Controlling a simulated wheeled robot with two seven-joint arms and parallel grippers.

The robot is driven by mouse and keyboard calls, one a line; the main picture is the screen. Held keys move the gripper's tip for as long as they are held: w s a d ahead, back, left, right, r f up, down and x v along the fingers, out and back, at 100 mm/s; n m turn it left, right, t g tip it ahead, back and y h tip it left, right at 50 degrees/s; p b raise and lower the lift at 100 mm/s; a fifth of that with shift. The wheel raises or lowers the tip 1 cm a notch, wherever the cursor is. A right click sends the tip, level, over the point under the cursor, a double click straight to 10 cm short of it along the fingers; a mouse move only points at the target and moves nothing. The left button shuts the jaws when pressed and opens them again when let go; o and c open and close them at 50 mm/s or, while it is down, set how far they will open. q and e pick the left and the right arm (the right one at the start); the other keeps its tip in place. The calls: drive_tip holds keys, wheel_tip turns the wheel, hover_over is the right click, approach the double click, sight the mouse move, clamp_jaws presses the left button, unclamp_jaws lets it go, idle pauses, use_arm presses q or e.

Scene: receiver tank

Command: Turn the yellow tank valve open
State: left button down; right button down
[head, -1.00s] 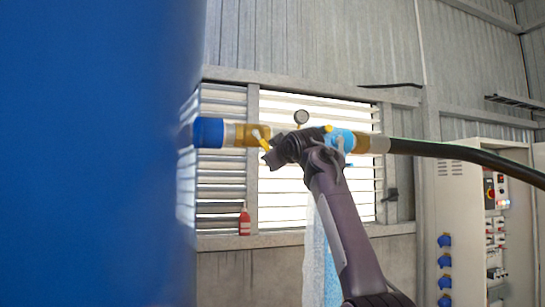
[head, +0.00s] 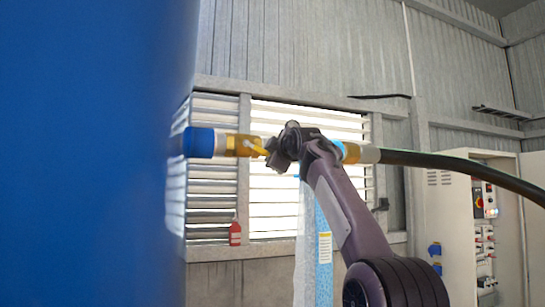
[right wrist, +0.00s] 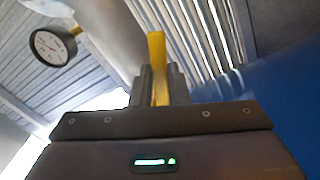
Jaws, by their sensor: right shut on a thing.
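The yellow valve handle (head: 258,147) sits on a brass fitting (head: 238,145) of the pipe beside the blue tank (head: 90,150). In the head view, my right gripper (head: 270,155) is at the free end of this handle. In the right wrist view, the yellow handle (right wrist: 157,50) stands between the two grey fingers (right wrist: 157,88), which are shut on it. My wrist and arm hide the middle of the pipe in the head view. My left gripper is not in view.
A round pressure gauge (right wrist: 54,45) is near the gripper in the right wrist view. A black hose (head: 455,165) runs right from the pipe past a control cabinet (head: 460,225). A red bottle (head: 235,233) stands on the sill. The blue tank fills the left.

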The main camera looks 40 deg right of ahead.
drive_tip(key=shift+s+d+r, duration=0.1)
drive_tip(key=shift+d+r, duration=0.05)
drive_tip(key=c, duration=1.8)
unclamp_jaws()
drive_tip(key=o, duration=0.4)
drive_tip(key=shift+d, duration=0.15)
drive_tip(key=shift+a, duration=0.2)
drive_tip(key=b+v, duration=0.8)
drive_tip(key=shift+s+d, duration=0.15)
drive_tip(key=shift+d, duration=0.1)
